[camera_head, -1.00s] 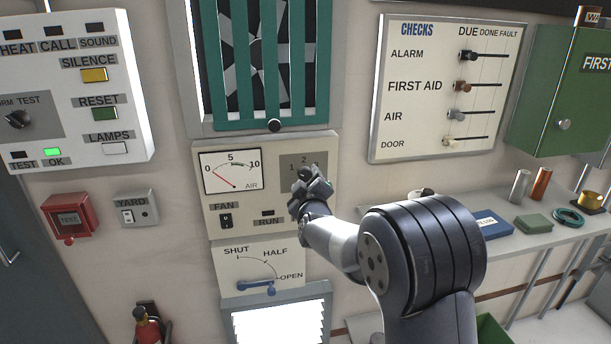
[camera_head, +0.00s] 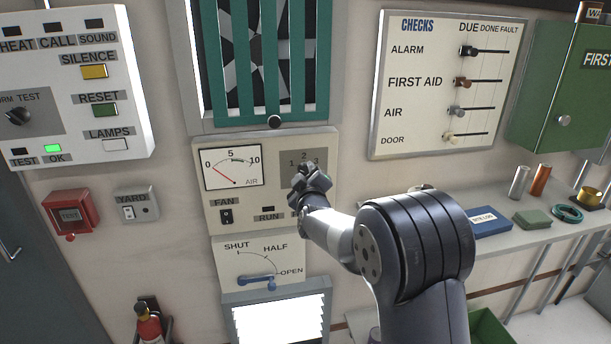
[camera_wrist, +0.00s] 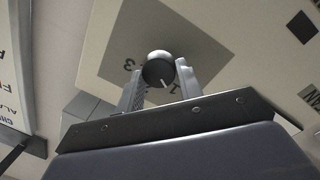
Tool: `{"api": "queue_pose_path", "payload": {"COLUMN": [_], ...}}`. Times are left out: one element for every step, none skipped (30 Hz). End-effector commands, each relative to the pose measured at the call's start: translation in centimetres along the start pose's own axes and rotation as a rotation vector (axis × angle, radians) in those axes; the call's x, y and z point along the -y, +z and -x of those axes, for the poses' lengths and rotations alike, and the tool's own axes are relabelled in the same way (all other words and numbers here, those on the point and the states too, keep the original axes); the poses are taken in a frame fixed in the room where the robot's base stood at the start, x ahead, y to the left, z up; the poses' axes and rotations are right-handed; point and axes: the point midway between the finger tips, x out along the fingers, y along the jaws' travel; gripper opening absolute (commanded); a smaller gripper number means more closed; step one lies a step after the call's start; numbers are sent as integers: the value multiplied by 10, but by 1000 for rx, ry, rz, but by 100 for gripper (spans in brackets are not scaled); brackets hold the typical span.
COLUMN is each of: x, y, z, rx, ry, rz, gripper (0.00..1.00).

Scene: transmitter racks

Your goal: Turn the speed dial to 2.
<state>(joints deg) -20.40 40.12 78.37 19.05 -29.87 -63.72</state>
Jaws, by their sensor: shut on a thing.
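The speed dial (camera_wrist: 158,70) is a dark round knob with a bright cap and a white pointer line, on a grey plate (camera_wrist: 110,62) marked 1, 2 and 3. My gripper (camera_wrist: 160,74) is shut on the dial, one finger on each side. In the wrist view the plate appears upside down, with 3 at left and 1 at right. The pointer tilts down and slightly right, near the 1; the 2 is hidden there. In the head view my gripper (camera_head: 308,182) covers the dial, below the numbers on the plate (camera_head: 292,158).
Left of the dial on the same panel are an AIR gauge (camera_head: 232,167), its needle near 0, and a FAN switch (camera_head: 226,216). A green-slatted vent (camera_head: 266,60) is above. A blue lever (camera_head: 257,280) is below. A shelf with small items (camera_head: 490,222) stands right.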

Motion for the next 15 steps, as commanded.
{"api": "queue_pose_path", "payload": {"x": [0,0,0,0,0,0,0,1,1,1,1,1,1,1,1], "y": [0,0,0,0,0,0,0,0,1,1,1,1,1,1,1], "z": [0,0,0,0,0,0,0,0,0,0,0,0,0,0,0], "rx": [0,0,0,0,0,0,0,1,1,1,2,3,3,4,6], "ry": [0,0,0,0,0,-1,-1,-1,-1,-1,-2,-3,-4,-5,-6], "rz": [0,0,0,-1,-3,-6,-10,-15,-24,-33,-42,-58,-73,-88,-113], "gripper": [13,12,12,12,12,12,12,12,12,12,12,12,12,12,12]}}
